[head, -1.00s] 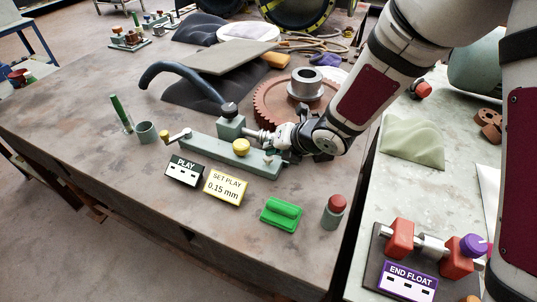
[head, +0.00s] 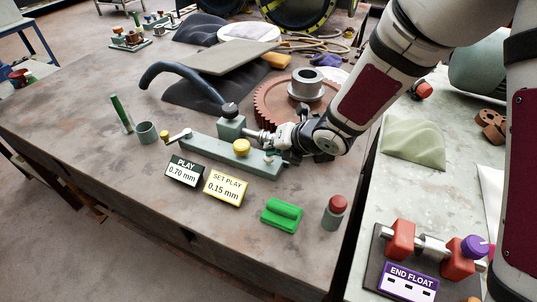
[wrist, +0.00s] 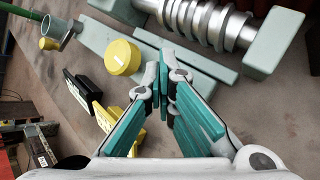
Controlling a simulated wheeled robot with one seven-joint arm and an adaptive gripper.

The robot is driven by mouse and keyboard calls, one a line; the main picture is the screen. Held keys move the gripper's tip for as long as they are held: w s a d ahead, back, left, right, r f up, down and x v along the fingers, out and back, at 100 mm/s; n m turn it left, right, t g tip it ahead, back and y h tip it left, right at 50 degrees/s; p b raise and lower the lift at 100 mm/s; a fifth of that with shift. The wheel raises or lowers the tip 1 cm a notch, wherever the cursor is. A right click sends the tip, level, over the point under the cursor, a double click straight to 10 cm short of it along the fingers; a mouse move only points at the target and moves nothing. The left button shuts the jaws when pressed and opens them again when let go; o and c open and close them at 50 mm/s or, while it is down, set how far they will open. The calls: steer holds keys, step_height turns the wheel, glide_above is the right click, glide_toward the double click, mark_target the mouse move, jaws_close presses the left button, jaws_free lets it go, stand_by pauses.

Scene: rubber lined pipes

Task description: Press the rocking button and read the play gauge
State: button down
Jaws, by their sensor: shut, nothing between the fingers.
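The play gauge (head: 184,171) is a dark display labelled PLAY that reads 0.70 mm. It stands in front of a grey-green fixture (head: 205,149) on the brown table. My gripper (head: 272,159) is at the right end of that fixture, low over it. In the wrist view my gripper (wrist: 163,88) is shut with nothing between its teal fingers, and its tips lie over the fixture bar (wrist: 192,66). A yellow knob (wrist: 122,57) is beside the fingers, apart from them.
A yellow SET PLAY sign (head: 225,187) reads 0.15 mm. A green block (head: 281,214) and a red-topped post (head: 335,212) stand in front. A red-brown gear (head: 270,103) lies behind my gripper. The table's front left is clear.

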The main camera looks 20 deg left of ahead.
steer(key=shift+r+p, duration=0.3)
steer(key=shift+r, duration=0.45)
steer(key=shift+r+p, duration=1.65)
steer(key=shift+r, duration=0.85)
